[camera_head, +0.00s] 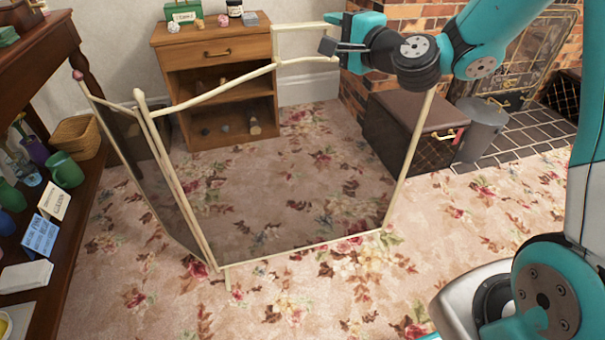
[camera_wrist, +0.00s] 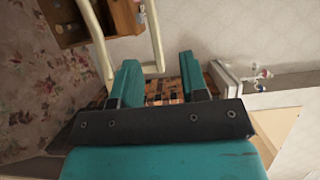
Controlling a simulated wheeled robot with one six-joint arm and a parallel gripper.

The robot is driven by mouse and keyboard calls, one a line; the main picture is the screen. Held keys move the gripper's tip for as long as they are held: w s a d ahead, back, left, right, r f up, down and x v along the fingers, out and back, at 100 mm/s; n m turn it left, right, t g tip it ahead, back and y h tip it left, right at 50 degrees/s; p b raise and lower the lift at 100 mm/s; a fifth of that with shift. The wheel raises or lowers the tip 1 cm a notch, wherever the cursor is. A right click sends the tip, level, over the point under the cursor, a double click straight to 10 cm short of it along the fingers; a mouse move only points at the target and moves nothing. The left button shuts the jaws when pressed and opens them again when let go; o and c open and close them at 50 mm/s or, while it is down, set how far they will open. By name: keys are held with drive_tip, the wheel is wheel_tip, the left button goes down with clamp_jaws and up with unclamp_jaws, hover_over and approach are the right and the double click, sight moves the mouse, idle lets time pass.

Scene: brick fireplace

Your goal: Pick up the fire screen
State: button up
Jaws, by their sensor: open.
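The fire screen (camera_head: 285,180) stands upright on the carpet in the head view. It has a cream frame, dark see-through mesh panels, a left panel folded at an angle, and a squared cream handle on top. My gripper (camera_head: 330,32) is open at the right end of this handle. In the wrist view, the cream handle bars of the fire screen (camera_wrist: 156,38) pass close to the open fingers of my gripper (camera_wrist: 160,80). I cannot tell whether a bar lies between the fingertips. My wrist hides the screen's top right corner.
A wooden cabinet (camera_head: 213,49) stands behind the screen. A dark case (camera_head: 400,135) and a grey bucket (camera_head: 482,130) stand to the right, before the brick fireplace. A dark shelf unit (camera_head: 55,60) lines the left side. Patterned carpet (camera_head: 330,300) in front is clear.

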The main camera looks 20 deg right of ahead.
sight(313, 26)
drive_tip(key=x, duration=0.3)
drive_tip(key=p+x, duration=0.1)
drive_tip(key=x, duration=0.3)
drive_tip(key=shift+a+f, duration=0.2)
drive_tip(key=shift+f, duration=0.05)
clamp_jaws()
idle(1.1)
drive_tip(key=shift+r, duration=0.2)
